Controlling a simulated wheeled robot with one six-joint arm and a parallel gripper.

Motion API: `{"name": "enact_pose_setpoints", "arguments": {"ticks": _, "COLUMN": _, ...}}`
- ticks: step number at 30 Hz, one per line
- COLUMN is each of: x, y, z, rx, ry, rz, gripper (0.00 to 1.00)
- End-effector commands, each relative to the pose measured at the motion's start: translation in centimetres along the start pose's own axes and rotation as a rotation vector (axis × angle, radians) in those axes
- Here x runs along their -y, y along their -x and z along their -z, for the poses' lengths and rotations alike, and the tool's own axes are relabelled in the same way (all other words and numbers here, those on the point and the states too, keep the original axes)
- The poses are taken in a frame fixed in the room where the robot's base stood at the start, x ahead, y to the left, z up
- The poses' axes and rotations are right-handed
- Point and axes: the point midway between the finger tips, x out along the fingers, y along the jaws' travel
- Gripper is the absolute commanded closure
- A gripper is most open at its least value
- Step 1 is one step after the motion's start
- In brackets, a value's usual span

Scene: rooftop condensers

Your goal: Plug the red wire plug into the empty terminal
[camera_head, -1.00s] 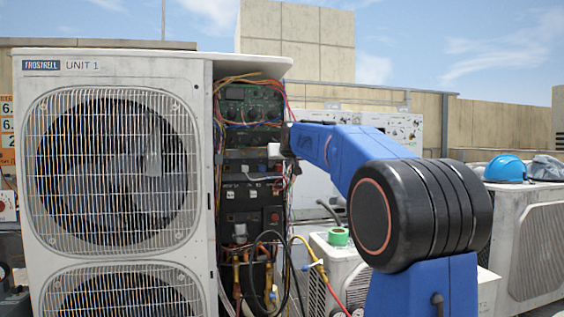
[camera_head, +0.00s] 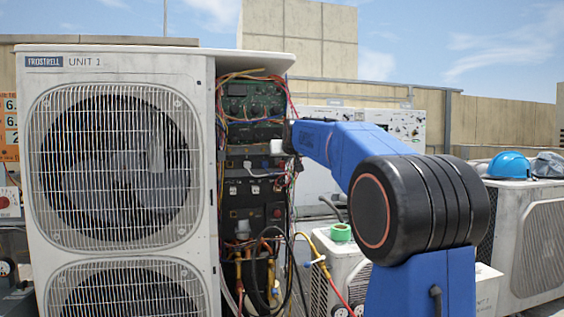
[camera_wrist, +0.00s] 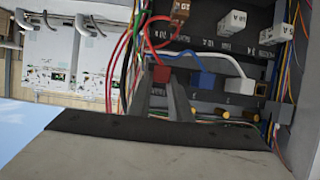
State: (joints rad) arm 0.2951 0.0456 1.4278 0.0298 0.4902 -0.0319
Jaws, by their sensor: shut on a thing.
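My gripper (camera_wrist: 167,92) is shut on the red wire plug (camera_wrist: 161,74), held between its fingertips in the wrist view. A red wire curves up from the plug. The plug is in front of the dark terminal panel (camera_wrist: 205,57), left of a blue plug (camera_wrist: 203,80) and a white plug (camera_wrist: 240,86) seated in a row. The terminal behind the red plug is hidden, and I cannot tell whether the plug touches it. In the head view my gripper (camera_head: 279,147) is at the open electrical bay (camera_head: 254,190), too small to show the plug.
Loose coloured wires (camera_wrist: 131,62) hang left of the panel. White labelled blocks (camera_wrist: 232,22) and a brown block (camera_wrist: 180,13) stick out above the plugs. The condenser unit (camera_head: 120,58) stands left of the bay. Hoses (camera_head: 300,262) hang below my arm.

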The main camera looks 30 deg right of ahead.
Motion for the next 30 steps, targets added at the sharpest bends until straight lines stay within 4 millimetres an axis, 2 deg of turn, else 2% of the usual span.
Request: {"name": "enact_pose_setpoints", "arguments": {"ticks": 30, "x": 0.0, "y": 1.8, "z": -0.8, "rx": 0.0, "ry": 0.0, "rz": 0.0, "gripper": 1.0}}
